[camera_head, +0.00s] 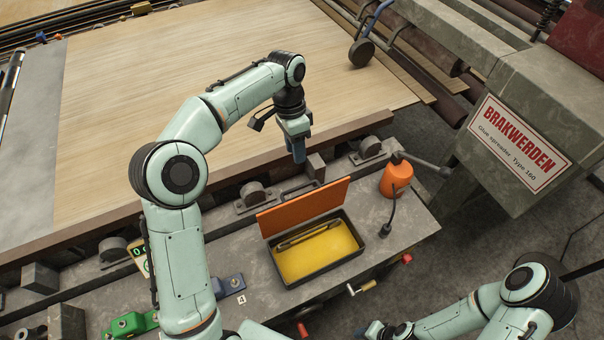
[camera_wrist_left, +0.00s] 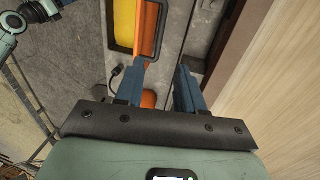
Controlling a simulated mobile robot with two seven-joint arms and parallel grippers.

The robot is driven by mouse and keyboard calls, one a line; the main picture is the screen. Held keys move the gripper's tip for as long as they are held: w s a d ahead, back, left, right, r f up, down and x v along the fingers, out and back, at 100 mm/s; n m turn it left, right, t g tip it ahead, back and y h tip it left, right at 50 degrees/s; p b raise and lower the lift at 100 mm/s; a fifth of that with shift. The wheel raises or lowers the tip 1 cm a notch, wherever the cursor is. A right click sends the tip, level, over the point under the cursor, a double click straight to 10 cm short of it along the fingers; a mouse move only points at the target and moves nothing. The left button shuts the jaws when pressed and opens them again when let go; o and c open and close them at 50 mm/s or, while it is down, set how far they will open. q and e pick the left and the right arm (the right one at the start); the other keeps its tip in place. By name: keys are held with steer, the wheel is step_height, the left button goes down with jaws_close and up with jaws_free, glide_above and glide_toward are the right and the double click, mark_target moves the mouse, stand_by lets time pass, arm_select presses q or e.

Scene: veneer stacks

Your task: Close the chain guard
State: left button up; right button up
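The chain guard appears to be the orange flap (camera_head: 305,205), standing raised along the far long edge of a dark open box (camera_head: 318,275) with a yellow inside. A dark bar lies within the box. My left gripper (camera_head: 298,150) points down beyond the flap, over the far side of the bench. In the left wrist view its two blue fingers (camera_wrist_left: 160,87) are apart with nothing between them. The flap's edge (camera_wrist_left: 151,28) shows there ahead of the fingers; contact cannot be made out. My right arm is low at the right, and its fingers are not clear.
An orange can (camera_head: 397,180) and a dark gooseneck (camera_head: 386,228) stand right of the box. Bearing blocks (camera_head: 255,196) line the bench's far edge beside a large veneer sheet (camera_head: 110,110). A grey machine (camera_head: 530,120) stands at the right.

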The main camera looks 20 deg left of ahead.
mark_target(300, 186)
arm_select(q)
steer(key=shift+s+d+f+b, duration=0.25)
steer(key=shift+f+b, duration=0.1)
steer(key=shift+f, duration=1.55)
steer(key=shift+s+d+f+b, duration=0.25)
steer(key=shift+f+b, duration=0.05)
steer(key=shift+f, duration=1.65)
steer(key=shift+s+d+f+b, duration=0.25)
steer(key=shift+f+b, duration=0.1)
steer(key=shift+f, duration=1.55)
arm_select(e)
steer(key=shift+s+f, duration=0.6)
steer(key=shift+f, duration=0.2)
steer(key=shift+s+f, duration=0.6)
steer(key=shift+f, duration=0.15)
arm_select(q)
steer(key=shift+c, duration=0.3)
jaws_close()
